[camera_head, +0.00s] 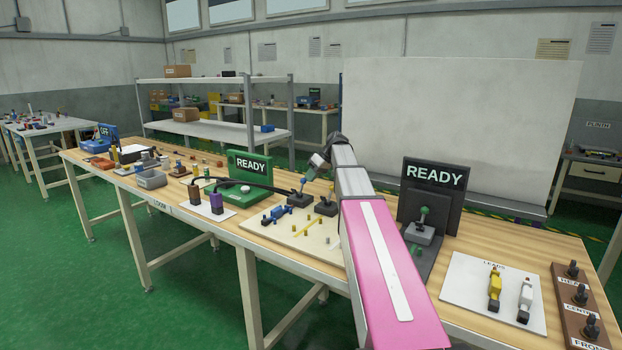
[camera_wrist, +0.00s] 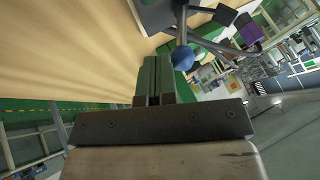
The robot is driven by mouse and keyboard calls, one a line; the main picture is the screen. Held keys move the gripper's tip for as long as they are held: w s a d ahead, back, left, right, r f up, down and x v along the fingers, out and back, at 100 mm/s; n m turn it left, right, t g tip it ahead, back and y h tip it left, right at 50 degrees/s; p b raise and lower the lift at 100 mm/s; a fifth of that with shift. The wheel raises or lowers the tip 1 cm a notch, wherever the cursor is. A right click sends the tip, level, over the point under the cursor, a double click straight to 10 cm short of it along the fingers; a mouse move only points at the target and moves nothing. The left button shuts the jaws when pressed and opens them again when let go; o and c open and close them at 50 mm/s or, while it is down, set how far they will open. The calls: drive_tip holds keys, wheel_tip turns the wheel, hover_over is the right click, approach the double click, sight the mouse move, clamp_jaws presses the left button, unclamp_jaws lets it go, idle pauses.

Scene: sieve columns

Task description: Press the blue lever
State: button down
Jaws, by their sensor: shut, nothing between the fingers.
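The blue lever (camera_head: 303,183) stands on a dark square base (camera_head: 299,199) on the workbench, near its middle. In the wrist view the blue ball knob (camera_wrist: 183,58) shows on a thin stem, just right of my fingertips. My gripper (camera_head: 311,173) is above and slightly right of the knob in the head view. Its green fingers (camera_wrist: 156,60) are shut with nothing between them. Whether they touch the knob I cannot tell; a small gap shows in the wrist view.
A second dark-based control (camera_head: 326,206) stands just right of the lever. A green READY stand (camera_head: 250,164) is to the left, with a black cable (camera_head: 238,184) running toward the lever. A black READY stand (camera_head: 435,177) is to the right. A pale board (camera_head: 290,233) lies in front.

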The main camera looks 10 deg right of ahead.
sight(302, 180)
drive_tip(key=shift+s, duration=0.1)
drive_tip(key=shift+s+a+r+n+t+h, duration=0.4)
drive_tip(key=shift+s+a+r+t+h, duration=0.2)
drive_tip(key=shift+s+a+t+h, duration=0.3)
drive_tip(key=shift+s+a+r+n+t+h, duration=0.2)
drive_tip(key=shift+s+a+t+h, duration=0.15)
drive_tip(key=shift+t+h, duration=0.1)
drive_tip(key=shift+s+a+r+n+t+h, duration=0.2)
drive_tip(key=shift+s+t+h, duration=0.1)
drive_tip(key=shift+t+h, duration=0.15)
drive_tip(key=shift+s+a+n+t+h, duration=0.3)
drive_tip(key=shift+s+a+t+h, duration=0.4)
drive_tip(key=shift+t+h, duration=0.15)
drive_tip(key=shift+s+a+n+t+h, duration=0.3)
drive_tip(key=shift+s+a+t+h, duration=0.15)
drive_tip(key=shift+t+h, duration=0.2)
drive_tip(key=shift+s+a+f, duration=0.1)
drive_tip(key=shift+s+a, duration=0.05)
drive_tip(key=shift+a, duration=0.2)
drive_tip(key=shift+a, duration=0.1)
